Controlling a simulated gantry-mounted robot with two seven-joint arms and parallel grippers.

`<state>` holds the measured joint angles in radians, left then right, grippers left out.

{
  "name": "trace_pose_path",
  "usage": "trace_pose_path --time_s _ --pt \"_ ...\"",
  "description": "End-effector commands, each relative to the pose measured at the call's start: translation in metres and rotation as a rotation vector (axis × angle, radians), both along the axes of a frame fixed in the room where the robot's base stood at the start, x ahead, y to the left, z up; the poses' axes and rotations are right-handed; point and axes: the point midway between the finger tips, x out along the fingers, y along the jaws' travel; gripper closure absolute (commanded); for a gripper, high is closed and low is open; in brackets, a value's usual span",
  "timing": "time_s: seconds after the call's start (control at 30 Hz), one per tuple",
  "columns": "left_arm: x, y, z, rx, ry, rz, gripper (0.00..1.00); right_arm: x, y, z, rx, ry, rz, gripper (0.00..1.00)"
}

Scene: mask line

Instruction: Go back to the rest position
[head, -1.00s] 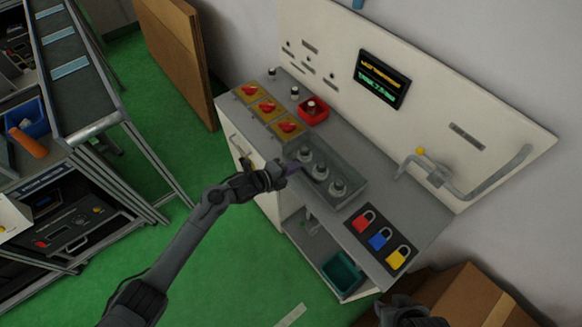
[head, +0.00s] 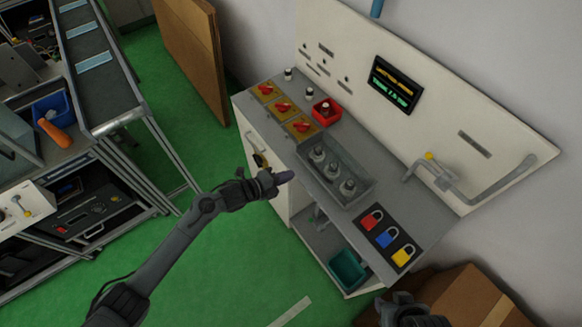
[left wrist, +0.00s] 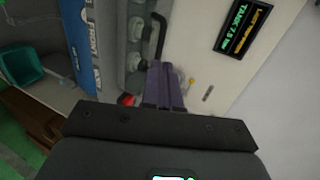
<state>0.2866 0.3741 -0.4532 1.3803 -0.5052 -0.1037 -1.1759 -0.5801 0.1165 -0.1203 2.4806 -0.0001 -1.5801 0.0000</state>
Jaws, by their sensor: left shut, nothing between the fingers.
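My left gripper (head: 284,177) is shut and empty, in front of the workbench's near edge in the head view. It is to the left of the grey tray (head: 362,186), apart from it in the picture. The left wrist view shows its purple fingers (left wrist: 163,85) together, with nothing between them. Part of my right arm shows at the bottom edge of the head view, dark and cut off; the state of its gripper is unclear.
The grey tray holds several round fittings. Red, blue and yellow padlocks (head: 388,238) lie on a dark panel at the right. Red switches (head: 283,109) and a red bin (head: 327,112) are behind. A teal bin (head: 348,268) is on the lower shelf.

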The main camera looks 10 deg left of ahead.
Motion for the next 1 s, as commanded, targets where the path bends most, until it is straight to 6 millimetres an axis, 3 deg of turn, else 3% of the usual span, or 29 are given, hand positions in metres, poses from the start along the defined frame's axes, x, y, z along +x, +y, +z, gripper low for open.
trace_pose_path --time_s 0.2,0.37,0.5,0.67,0.77,1.0 --pt "-0.010 0.004 -0.003 0.001 0.010 -0.004 1.00 0.000 0.001 0.006 0.002 0.000 -0.001 0.57" --pt "-0.039 -0.001 -0.035 -0.008 0.072 -0.005 1.00 0.000 0.000 0.005 0.002 0.000 -0.001 0.57" --pt "-0.098 -0.018 -0.075 -0.063 0.168 0.001 1.00 0.000 0.000 0.005 0.000 0.000 -0.001 0.57" --pt "-0.164 -0.038 -0.071 -0.153 0.260 0.117 1.00 0.000 -0.001 0.006 -0.004 -0.001 0.002 0.57" --pt "-0.195 -0.023 -0.056 -0.206 0.407 0.316 1.00 0.000 -0.002 0.005 -0.008 0.001 0.005 0.57" --pt "-0.253 0.062 0.003 -0.404 0.801 0.954 1.00 0.000 -0.002 0.005 -0.009 0.001 0.005 0.57"
